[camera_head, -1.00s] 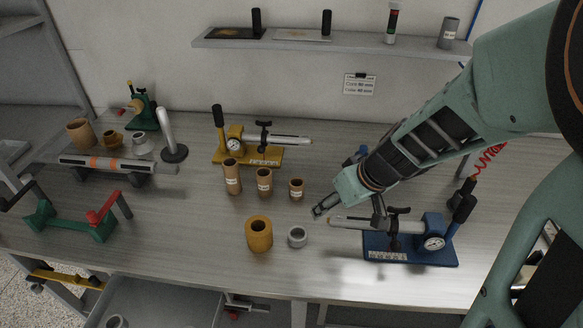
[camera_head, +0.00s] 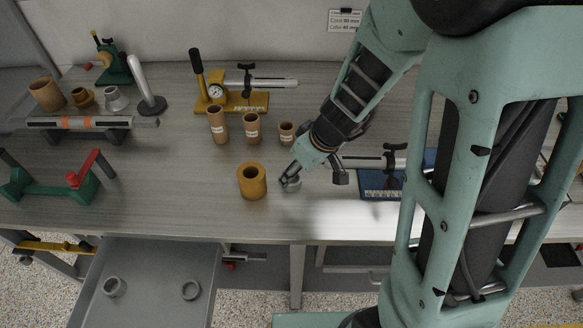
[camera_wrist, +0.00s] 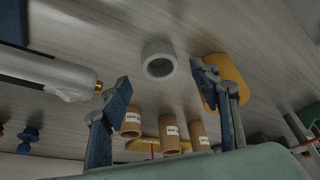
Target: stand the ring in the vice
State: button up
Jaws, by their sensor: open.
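A short grey ring (camera_head: 293,187) sits on the table just right of an ochre hollow cylinder (camera_head: 251,181). My gripper (camera_head: 289,177) is close to the ring and partly covers it in the head view. In the wrist view my gripper (camera_wrist: 162,90) is open and empty, and the ring (camera_wrist: 158,46) shows beyond the gap between the fingers, its round opening visible. The ochre cylinder (camera_wrist: 232,72) is partly behind one finger. A green fixture with red and black handles (camera_head: 84,189), possibly the vice, stands at the table's left front.
Several brown labelled tubes (camera_head: 218,125) stand behind the ochre cylinder. A yellow gauge fixture (camera_head: 230,103) is at the back, and a blue one (camera_head: 375,182) is right of my gripper. An open drawer (camera_head: 150,312) holds two grey rings. Table between green fixture and cylinder is clear.

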jog(key=b+x, duration=0.1)
jog(key=x, duration=0.4)
jog(key=c, duration=1.3)
jog(key=shift+r, duration=0.15)
